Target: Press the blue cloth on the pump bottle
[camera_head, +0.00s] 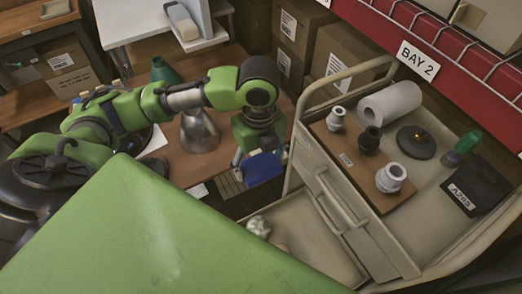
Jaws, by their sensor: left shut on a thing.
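My left gripper (260,156) hangs pointing down between the workbench and the cart, shut on the blue cloth (263,170). The cloth is bunched and shows below the fingers. A small green bottle (467,142), which looks like the pump bottle, is on the cart top at the right; its pump is hard to make out. The cloth and this bottle are well apart. My right gripper is not in view.
The beige cart (408,264) has a brown board (350,166) with several lamp sockets. A white roll (391,103), a dark disc (416,143) and a black pouch (478,187) are also on its top.

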